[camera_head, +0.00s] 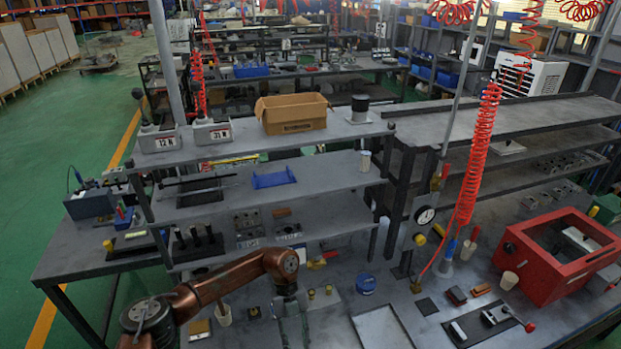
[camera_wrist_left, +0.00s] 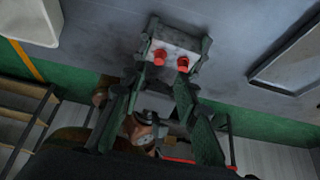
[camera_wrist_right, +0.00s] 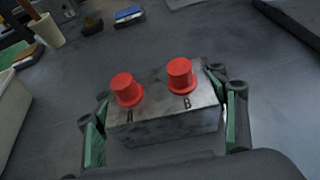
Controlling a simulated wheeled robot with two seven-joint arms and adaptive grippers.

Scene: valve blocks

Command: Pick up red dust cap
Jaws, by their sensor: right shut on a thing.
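A grey valve block (camera_wrist_right: 165,108) with the letters A and B carries two red dust caps, one by A (camera_wrist_right: 127,90) and one by B (camera_wrist_right: 180,76). My right gripper (camera_wrist_right: 166,120) is shut on the block's sides, with its green fingers left and right of it. In the left wrist view the block (camera_wrist_left: 172,47) shows near the top with both red caps (camera_wrist_left: 159,57) (camera_wrist_left: 182,64). My left gripper (camera_wrist_left: 160,115) looks open and empty, its fingers apart below the caps in that picture. In the head view my left gripper (camera_head: 294,322) hangs over the bench; the block is not visible there.
Shelves (camera_head: 265,178) stand behind. A red coiled hose (camera_head: 475,160) hangs at the right.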

